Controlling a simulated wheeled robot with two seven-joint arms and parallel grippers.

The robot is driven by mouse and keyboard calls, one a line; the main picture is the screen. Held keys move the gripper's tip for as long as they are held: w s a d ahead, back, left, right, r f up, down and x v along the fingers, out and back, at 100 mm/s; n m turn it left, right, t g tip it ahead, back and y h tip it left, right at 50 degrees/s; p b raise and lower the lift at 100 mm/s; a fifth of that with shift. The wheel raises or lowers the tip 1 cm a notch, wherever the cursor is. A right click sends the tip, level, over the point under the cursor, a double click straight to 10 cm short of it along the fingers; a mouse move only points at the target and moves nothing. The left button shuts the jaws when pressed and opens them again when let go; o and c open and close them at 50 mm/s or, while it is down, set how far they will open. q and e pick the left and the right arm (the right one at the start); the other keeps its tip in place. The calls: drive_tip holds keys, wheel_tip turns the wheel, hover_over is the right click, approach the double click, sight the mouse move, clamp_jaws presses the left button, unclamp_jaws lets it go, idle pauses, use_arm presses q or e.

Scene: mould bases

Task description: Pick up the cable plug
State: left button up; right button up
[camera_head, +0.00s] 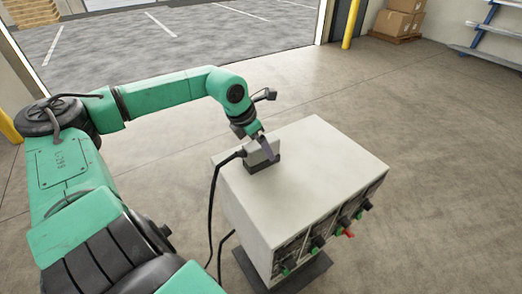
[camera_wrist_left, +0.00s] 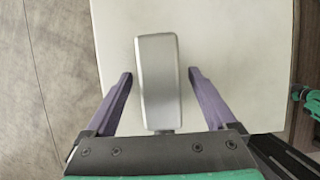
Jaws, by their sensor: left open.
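The cable plug (camera_wrist_left: 158,85) is a grey block in the left wrist view, seen from above over the pale top of the cabinet. My left gripper (camera_wrist_left: 160,78) is open, with one purple finger on each side of the plug and a visible gap on both sides. In the head view the left gripper (camera_head: 265,149) points down at the plug (camera_head: 253,153), near the cabinet's back left edge. A dark block (camera_head: 264,164) sits at the plug's foot, partly hidden by a finger. My right gripper is not in view.
The pale cabinet (camera_head: 310,180) has knobs and connectors (camera_head: 318,243) on its front. A black cable (camera_head: 211,205) hangs from the plug down its left side. The rest of the cabinet top is clear. Boxes on a pallet (camera_head: 398,22) stand far back.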

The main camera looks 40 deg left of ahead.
use_arm(q)
drive_tip(key=shift+f, duration=0.1)
idle(0.3)
clamp_jaws()
drive_tip(key=shift+r+p, duration=0.4)
drive_tip(key=shift+p, duration=0.05)
drive_tip(key=shift+w+a+r, duration=0.1)
drive_tip(key=shift+w+r, duration=0.05)
drive_tip(key=shift+r, duration=0.2)
wheel_tip(320, 180, up, 19)
drive_tip(key=b, duration=0.1)
